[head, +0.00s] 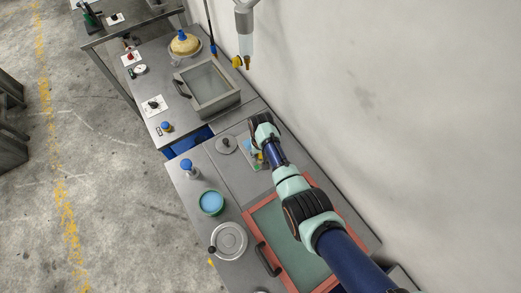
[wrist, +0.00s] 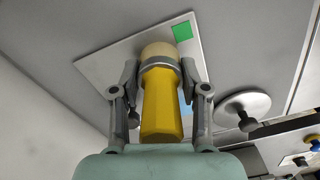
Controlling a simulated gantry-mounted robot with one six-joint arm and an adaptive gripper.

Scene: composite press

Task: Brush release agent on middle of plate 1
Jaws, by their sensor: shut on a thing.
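My gripper (wrist: 160,70) is shut on a brush with a yellow handle (wrist: 162,110), a grey band and a pale bristle head (wrist: 159,50). In the wrist view the bristle head lies over a flat pale metal plate (wrist: 108,66). I cannot tell whether the bristles touch it. A green square (wrist: 182,31) shows near the plate's edge, and a blue patch (wrist: 186,108) shows partly behind the brush. In the head view the plate (head: 245,143) is mostly hidden by my arm. I see no plate number.
A knobbed disc (wrist: 240,106) lies close beside the plate. A glass-topped box (head: 208,84) is on the farther bench. The wall runs along the right.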

